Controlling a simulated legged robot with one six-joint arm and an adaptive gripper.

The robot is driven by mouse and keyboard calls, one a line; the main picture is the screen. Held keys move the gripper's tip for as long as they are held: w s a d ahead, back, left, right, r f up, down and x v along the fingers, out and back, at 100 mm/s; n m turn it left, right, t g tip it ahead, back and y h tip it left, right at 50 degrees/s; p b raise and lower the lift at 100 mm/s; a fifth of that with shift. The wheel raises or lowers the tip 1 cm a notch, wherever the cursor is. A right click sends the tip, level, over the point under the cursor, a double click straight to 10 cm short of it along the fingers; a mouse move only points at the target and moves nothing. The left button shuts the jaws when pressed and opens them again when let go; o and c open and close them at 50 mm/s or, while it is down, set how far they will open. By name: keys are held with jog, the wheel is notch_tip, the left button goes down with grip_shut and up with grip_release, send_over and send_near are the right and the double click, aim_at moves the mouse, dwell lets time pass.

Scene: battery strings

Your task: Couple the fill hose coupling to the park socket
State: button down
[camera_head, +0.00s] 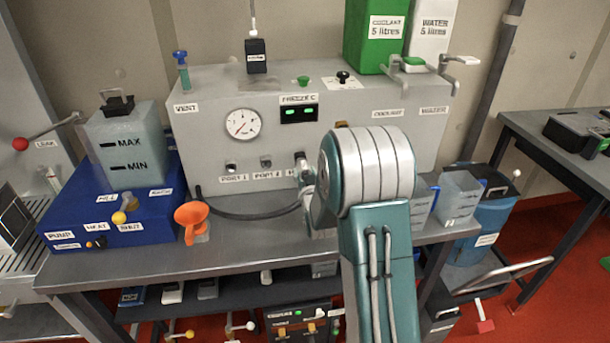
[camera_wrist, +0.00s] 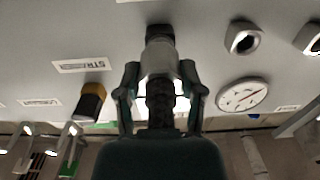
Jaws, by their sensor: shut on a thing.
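My gripper (camera_wrist: 160,78) is shut on the fill hose coupling (camera_wrist: 160,58), a grey metal collar, in the wrist view. The black ribbed hose (camera_wrist: 160,102) trails from it between the fingers. A dark round part (camera_wrist: 160,32) lies in line ahead of the collar, against the grey panel; I cannot tell whether it is the socket or the coupling's nose, nor whether they are joined. In the head view my arm hides most of the gripper. A dark fitting (camera_head: 300,158) shows beside it, right of two ports, its label partly covered. The hose (camera_head: 245,215) sags across the bench.
The panel carries a gauge (camera_head: 242,124), Port 1 (camera_head: 231,165) and Port 2 (camera_head: 266,162). A blue pump unit (camera_head: 140,215) with a clear tank (camera_head: 128,145) stands left. An orange funnel (camera_head: 191,216) stands on the bench. A black-and-yellow knob (camera_wrist: 91,101) projects near my gripper.

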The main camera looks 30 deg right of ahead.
jog(key=shift+w+d, duration=0.1)
jog(key=shift+w, duration=0.25)
jog(key=shift+c, duration=0.6)
grip_release()
jog(key=v, duration=1.1)
jog(key=shift+s, duration=0.4)
jog(key=shift+a, duration=0.25)
